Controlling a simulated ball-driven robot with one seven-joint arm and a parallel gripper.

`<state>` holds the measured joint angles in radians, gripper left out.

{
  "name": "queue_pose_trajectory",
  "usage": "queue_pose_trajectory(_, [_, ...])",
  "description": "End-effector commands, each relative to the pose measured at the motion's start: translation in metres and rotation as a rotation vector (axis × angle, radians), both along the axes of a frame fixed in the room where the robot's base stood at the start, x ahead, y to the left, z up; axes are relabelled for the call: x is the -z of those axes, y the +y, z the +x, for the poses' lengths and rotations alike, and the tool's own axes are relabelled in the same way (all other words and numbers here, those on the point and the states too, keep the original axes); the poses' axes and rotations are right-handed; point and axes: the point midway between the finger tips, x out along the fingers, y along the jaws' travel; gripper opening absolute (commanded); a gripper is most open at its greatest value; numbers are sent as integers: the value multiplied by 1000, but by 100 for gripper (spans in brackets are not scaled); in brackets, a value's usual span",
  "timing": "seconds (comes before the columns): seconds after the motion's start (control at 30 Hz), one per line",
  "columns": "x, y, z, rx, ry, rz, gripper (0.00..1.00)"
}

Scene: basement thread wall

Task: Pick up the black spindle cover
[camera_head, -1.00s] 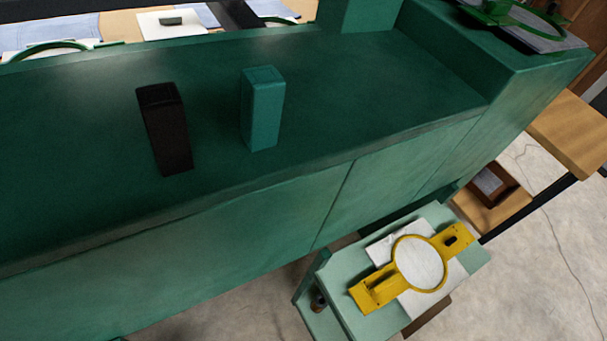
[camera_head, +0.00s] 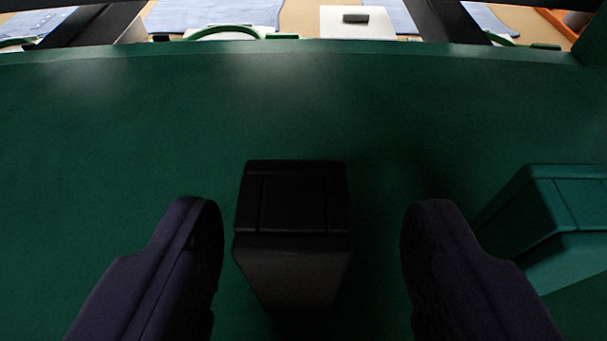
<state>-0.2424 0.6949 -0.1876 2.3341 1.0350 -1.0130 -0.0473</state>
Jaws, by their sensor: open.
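The black spindle cover (camera_head: 293,225) stands upright on the green surface, a tall block with a black top and a dark front face. My gripper (camera_head: 312,240) is open, with one dark finger on each side of the cover. A gap shows between the cover and each finger, wider on the right. The fingers do not visibly touch it. The lower part of the cover runs into shadow near the bottom of the view.
A teal block (camera_head: 565,225) of similar shape stands to the right, close beside the right finger. The green surface (camera_head: 120,120) is clear to the left and behind. Beyond its back edge lie a white square (camera_head: 357,28) with a small dark piece, blue cloth (camera_head: 215,14) and green hoops.

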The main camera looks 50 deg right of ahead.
Motion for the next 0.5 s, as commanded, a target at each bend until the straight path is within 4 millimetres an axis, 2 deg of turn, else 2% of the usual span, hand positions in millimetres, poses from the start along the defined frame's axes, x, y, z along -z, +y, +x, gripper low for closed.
queue_pose_trajectory(0.2, [14,-22,23,3,-1,0,60])
queue_pose_trajectory(0.5, [15,-27,28,-1,0,0,60])
